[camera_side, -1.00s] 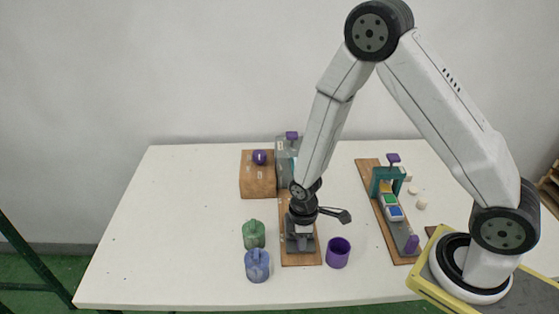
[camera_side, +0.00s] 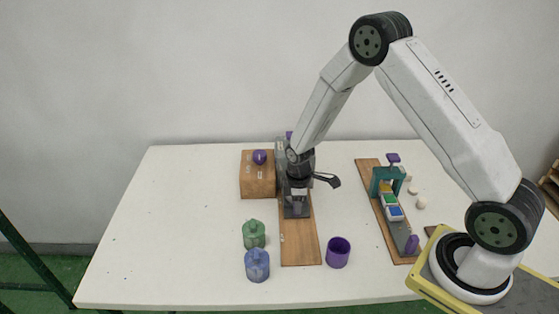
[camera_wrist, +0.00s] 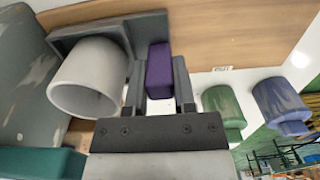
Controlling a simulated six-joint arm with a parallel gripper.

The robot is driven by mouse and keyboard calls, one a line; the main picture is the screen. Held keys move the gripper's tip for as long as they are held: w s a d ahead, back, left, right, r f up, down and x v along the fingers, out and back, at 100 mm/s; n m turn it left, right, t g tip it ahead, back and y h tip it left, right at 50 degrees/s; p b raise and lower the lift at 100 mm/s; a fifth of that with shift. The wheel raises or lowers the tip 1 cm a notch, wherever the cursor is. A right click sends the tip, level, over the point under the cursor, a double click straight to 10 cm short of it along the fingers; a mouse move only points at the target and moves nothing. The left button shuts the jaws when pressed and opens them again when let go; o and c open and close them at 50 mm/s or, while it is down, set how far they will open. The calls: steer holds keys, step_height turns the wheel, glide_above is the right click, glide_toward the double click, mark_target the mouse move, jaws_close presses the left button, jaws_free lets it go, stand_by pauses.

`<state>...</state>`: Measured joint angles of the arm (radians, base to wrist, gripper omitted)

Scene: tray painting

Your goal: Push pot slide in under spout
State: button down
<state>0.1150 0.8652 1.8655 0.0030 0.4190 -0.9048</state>
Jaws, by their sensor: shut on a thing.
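My gripper (camera_wrist: 158,84) is shut on the purple handle (camera_wrist: 159,66) of the dark grey pot slide (camera_wrist: 105,30). A pale grey pot (camera_wrist: 88,80) sits on the slide, left of the handle in the wrist view. In the side view my gripper (camera_side: 297,206) is low over the slide (camera_side: 290,212), on the far half of a wooden board (camera_side: 299,245). The grey dispenser (camera_side: 281,158) stands at the board's far end, partly behind my arm; its body (camera_wrist: 22,85) is close to the pot in the wrist view. The spout itself is hidden.
A wooden box (camera_side: 257,180) with a purple ball (camera_side: 260,157) stands left of the dispenser. A green jar (camera_side: 254,234), a blue jar (camera_side: 257,265) and a purple cup (camera_side: 338,252) flank the board's near end. A second board with a teal frame (camera_side: 388,180) is right.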

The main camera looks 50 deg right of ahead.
steer(key=c, duration=0.7)
jaws_free()
steer(key=shift+w+d, duration=0.2)
steer(key=shift+w, duration=0.15)
steer(key=shift+s, duration=0.1)
steer(key=shift+r, duration=0.15)
steer(key=shift+r, duration=3.8)
